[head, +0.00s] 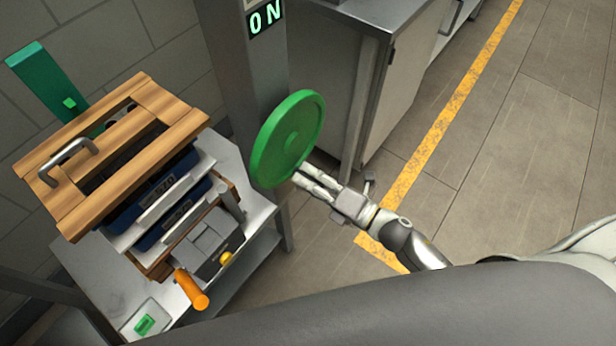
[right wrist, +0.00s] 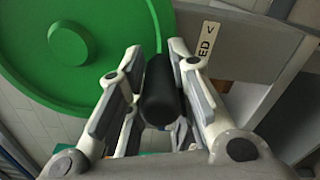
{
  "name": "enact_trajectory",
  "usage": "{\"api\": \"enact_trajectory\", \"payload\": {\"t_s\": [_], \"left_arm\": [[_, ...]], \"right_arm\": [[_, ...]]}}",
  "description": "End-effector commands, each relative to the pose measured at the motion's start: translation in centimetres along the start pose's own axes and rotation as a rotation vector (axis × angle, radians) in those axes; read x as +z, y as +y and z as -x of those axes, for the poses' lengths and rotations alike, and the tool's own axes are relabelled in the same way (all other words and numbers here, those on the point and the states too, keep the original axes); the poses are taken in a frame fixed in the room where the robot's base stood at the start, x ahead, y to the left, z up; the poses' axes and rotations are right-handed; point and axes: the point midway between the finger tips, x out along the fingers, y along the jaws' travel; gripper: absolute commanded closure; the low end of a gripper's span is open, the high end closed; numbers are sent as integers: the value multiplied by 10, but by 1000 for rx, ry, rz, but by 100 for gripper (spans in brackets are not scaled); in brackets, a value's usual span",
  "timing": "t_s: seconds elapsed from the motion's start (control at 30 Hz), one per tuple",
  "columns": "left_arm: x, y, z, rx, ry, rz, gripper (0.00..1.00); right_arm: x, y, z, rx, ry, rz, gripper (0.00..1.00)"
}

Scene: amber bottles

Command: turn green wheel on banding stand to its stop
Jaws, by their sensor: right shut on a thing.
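The green wheel (head: 288,138) is a thick disc mounted on the grey post of the stand (head: 240,75), with a lit "ON" sign (head: 265,17) above it. My right gripper (head: 305,181) is at the wheel's lower right edge. In the right wrist view the wheel (right wrist: 40,50) fills the upper left, with a round raised hub. There my right gripper (right wrist: 158,92) has its fingers on either side of a black cylindrical handle (right wrist: 160,88), shut on it. The handle is hidden by the fingers in the head view. My left gripper is out of view.
A table (head: 265,215) on the left carries a slatted wooden frame (head: 120,150) over stacked trays, a grey box (head: 207,243) and an orange handle (head: 190,289). A metal cabinet (head: 405,75) stands behind the wheel. Open floor with a yellow line (head: 440,130) lies to the right.

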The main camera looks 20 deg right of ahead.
Motion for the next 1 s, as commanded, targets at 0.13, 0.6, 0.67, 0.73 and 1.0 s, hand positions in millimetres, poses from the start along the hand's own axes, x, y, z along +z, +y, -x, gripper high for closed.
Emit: {"api": "enact_trajectory", "payload": {"t_s": [0.13, 0.6, 0.67, 0.73, 1.0], "left_arm": [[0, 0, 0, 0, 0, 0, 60], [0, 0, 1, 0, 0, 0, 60], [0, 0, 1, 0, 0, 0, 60], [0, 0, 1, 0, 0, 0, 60], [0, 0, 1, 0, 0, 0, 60]], "right_arm": [[13, 1, -1, -1, -24, -8, 100], [16, 1, -1, 0, -24, -8, 100], [16, 1, -1, 0, -24, -8, 100], [17, 1, -1, 0, -24, -8, 100], [18, 1, -1, 0, -24, -8, 100]]}}
